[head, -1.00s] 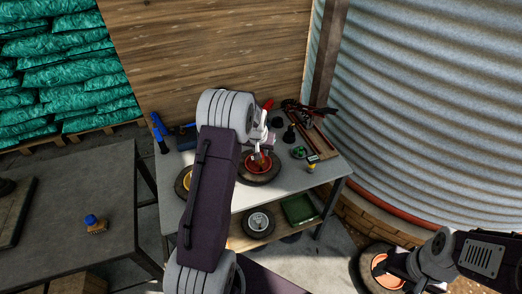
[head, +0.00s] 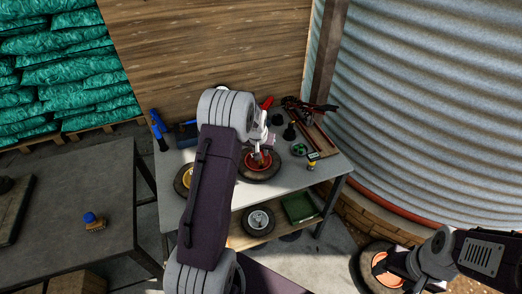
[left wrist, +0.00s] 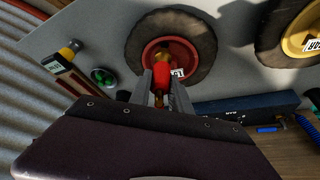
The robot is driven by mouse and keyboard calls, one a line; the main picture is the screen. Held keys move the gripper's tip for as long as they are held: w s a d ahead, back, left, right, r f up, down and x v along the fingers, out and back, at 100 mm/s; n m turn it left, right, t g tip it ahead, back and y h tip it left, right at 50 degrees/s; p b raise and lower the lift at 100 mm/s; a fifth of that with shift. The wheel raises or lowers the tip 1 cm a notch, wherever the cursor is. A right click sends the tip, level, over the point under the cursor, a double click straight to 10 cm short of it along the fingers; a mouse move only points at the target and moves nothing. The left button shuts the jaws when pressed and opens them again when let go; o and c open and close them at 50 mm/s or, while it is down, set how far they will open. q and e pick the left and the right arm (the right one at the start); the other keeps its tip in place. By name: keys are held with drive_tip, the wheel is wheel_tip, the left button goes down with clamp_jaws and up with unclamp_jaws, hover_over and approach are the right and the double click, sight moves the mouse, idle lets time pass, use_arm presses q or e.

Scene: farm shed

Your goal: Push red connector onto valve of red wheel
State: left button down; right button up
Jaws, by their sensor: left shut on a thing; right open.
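The red wheel (head: 251,175) lies flat on the grey workbench, a dark tyre around a red hub. In the left wrist view the red wheel (left wrist: 139,48) is straight ahead of my fingers. My left gripper (head: 264,150) is over its hub, shut on the red connector. In the left wrist view the red connector (left wrist: 161,74) is between the two fingers of my left gripper (left wrist: 162,88), over the hub. The valve is hidden, and I cannot tell whether the connector touches it. My right gripper (head: 382,268) is open at the lower right, far from the workbench.
A yellow-hubbed wheel (head: 183,181) lies to the left on the workbench (head: 225,200). A small green item (head: 299,149) and a yellow-topped tool (head: 312,160) are to the right. The lower shelf holds a grey-hubbed wheel (head: 258,221) and a green tray (head: 300,207).

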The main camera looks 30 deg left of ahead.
use_arm(q)
drive_tip(key=shift+f, duration=0.4)
idle(0.3)
drive_tip(key=c, duration=1.1)
unclamp_jaws()
drive_tip(key=o, duration=0.5)
drive_tip(key=shift+r, duration=0.15)
drive_tip(key=shift+r+p, duration=3.2)
drive_tip(key=shift+r, duration=0.75)
